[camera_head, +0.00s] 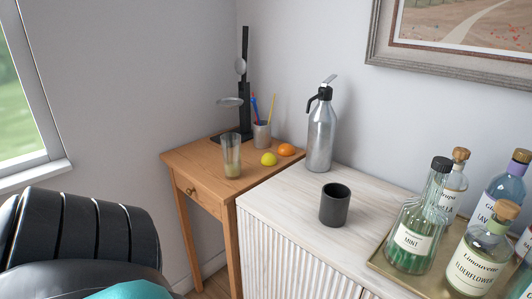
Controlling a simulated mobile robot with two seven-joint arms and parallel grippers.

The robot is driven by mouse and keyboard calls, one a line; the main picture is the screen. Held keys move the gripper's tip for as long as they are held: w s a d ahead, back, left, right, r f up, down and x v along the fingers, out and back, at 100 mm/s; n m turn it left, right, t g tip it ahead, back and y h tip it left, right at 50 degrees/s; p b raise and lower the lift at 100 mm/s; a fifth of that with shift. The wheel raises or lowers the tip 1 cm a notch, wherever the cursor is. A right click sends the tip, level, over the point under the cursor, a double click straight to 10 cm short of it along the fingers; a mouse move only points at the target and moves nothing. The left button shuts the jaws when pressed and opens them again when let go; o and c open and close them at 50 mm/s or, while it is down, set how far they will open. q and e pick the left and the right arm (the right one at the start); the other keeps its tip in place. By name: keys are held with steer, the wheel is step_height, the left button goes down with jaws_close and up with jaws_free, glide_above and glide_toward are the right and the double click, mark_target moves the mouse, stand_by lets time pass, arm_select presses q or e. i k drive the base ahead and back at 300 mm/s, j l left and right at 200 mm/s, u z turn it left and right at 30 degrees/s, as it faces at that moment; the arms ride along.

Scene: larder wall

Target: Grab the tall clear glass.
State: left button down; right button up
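The tall clear glass (231,156) stands upright on the small wooden table (190,153), near its front edge. Something pale yellow-green shows in its lower part; I cannot tell whether it is inside or seen through the glass. Neither of my grippers shows in the head view, so their states are hidden.
A soda siphon (321,133), a dark cup (334,205) and a bottle tray (383,261) occupy the white cabinet (284,203). A black chair (85,235) is front left.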

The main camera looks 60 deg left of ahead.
mark_target(231, 142)
steer(key=u, duration=2)
steer(key=j+u, duration=0.15)
steer(key=i+j, duration=0.05)
